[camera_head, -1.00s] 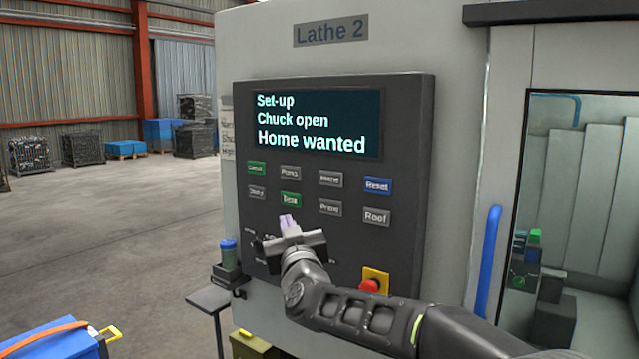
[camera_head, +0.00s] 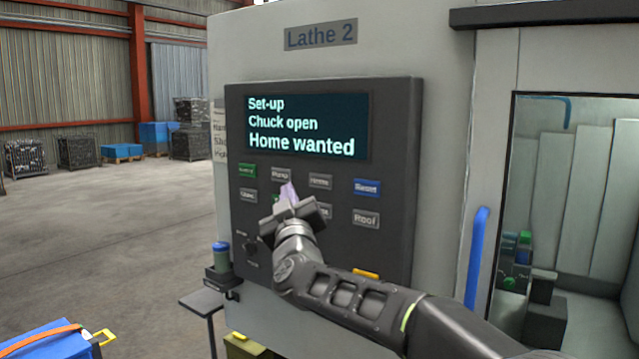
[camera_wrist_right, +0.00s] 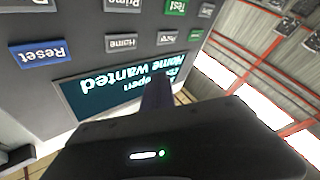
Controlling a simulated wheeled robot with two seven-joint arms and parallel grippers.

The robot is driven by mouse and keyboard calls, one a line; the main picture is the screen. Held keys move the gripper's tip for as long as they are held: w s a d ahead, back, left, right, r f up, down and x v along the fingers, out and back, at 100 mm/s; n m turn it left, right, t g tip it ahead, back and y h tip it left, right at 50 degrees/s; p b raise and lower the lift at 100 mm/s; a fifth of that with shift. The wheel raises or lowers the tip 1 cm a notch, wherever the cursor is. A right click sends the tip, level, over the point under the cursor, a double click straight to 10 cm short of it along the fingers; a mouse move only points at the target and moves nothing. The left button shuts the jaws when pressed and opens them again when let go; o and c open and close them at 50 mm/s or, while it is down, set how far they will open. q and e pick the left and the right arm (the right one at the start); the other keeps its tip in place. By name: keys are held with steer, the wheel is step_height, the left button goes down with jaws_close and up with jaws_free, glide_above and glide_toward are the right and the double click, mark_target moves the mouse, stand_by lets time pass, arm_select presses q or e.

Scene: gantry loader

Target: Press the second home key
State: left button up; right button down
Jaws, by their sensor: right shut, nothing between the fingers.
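The dark control panel (camera_head: 398,150) of Lathe 2 has a screen (camera_head: 308,126) reading "Set-up / Chuck open / Home wanted". A grey key (camera_head: 320,181) in the upper key row, left of the blue Reset key (camera_head: 367,187), reads Home in the wrist view (camera_wrist_right: 122,43). I make out no other Home label; some keys are covered or blurred. My right gripper (camera_head: 288,190) is shut and empty, its tips in front of the panel just below the Pump-like key (camera_head: 281,174), left of and slightly below the Home key. Contact cannot be told. My left gripper is not in view.
The grey Roof key (camera_head: 366,218) is at lower right. My right arm covers the lower panel; a yellow patch (camera_head: 366,273) shows beside it. A blue door handle (camera_head: 477,257) stands to the right. A small shelf with a green, blue-capped bottle (camera_head: 221,255) is at left.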

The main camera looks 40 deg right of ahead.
steer(key=b, duration=0.1)
glide_toward(313, 177)
steer(key=shift+w+a+x, duration=0.1)
steer(key=shift+a+x, duration=0.15)
steer(key=shift+x, duration=0.95)
steer(key=shift+w+a+x, duration=0.1)
steer(key=shift+a+x, duration=0.1)
steer(key=shift+x, duration=1)
steer(key=shift+d+r, duration=0.1)
steer(key=shift+w+d, duration=0.1)
steer(key=shift+d, duration=0.2)
steer(key=shift+w+d, duration=0.1)
steer(key=shift+d, duration=0.25)
stand_by(0.6)
steer(key=shift+a, duration=0.1)
steer(key=shift+s+a, duration=0.25)
steer(key=shift+a, duration=0.4)
steer(key=a, duration=0.2)
steer(key=s+a+p, duration=0.1)
steer(key=a, duration=0.1)
steer(key=shift+s+a, duration=0.2)
steer(key=shift+a, duration=0.15)
stand_by(0.3)
